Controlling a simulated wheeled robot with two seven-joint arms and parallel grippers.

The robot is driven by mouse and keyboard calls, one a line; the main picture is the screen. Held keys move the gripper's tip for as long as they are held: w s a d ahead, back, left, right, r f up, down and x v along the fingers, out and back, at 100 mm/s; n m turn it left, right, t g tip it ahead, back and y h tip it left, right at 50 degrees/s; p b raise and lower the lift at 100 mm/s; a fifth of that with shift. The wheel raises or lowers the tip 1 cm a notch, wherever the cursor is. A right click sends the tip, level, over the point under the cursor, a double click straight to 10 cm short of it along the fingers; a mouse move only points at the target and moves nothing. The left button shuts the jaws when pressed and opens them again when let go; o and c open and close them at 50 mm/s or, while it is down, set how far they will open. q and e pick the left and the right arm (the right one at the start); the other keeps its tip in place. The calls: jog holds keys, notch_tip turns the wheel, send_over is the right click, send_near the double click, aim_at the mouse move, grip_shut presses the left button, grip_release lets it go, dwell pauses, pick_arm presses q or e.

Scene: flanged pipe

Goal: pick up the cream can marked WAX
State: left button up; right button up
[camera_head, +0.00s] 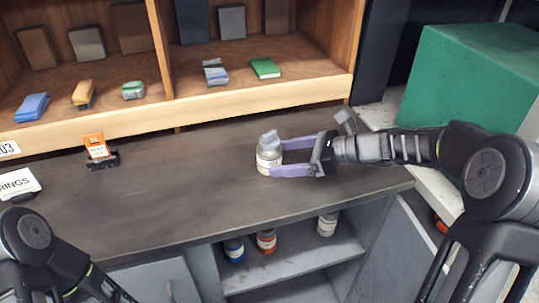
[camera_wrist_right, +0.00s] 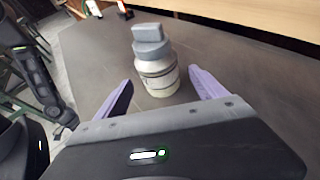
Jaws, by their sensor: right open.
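A cream can (camera_head: 269,158) with a grey cap stands upright on the dark bench top; its label is too small to read. My right gripper (camera_head: 278,158) comes in from the right, open, with its lilac fingertips at the can's near side and far side. In the right wrist view the can (camera_wrist_right: 158,78) stands at the mouth of the open right gripper (camera_wrist_right: 160,82), with space visible between it and the fingers. My left arm shows at the lower left of the head view, but its gripper is outside the frame.
The bench top (camera_head: 150,200) is clear around the can. A wooden shelf (camera_head: 215,105) with boxes and brushes stands behind. An orange tag (camera_head: 96,146) and a white sign (camera_head: 17,183) sit at left. Several similar cans, including an orange one (camera_head: 266,241), stand on the shelf below. A green box (camera_head: 470,80) is at right.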

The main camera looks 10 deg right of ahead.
aim_at(269, 133)
jog(key=x, duration=0.4)
jog(key=shift+w+a+p, duration=0.2)
jog(key=shift+a+p, duration=0.1)
jog(key=shift+a, duration=0.05)
jog(key=shift+c, duration=0.4)
jog(key=shift+r, duration=0.1)
jog(key=c, duration=1)
jog(key=shift+r, duration=0.15)
notch_tip(269, 133, up, 10)
jog(key=shift+f, duration=0.15)
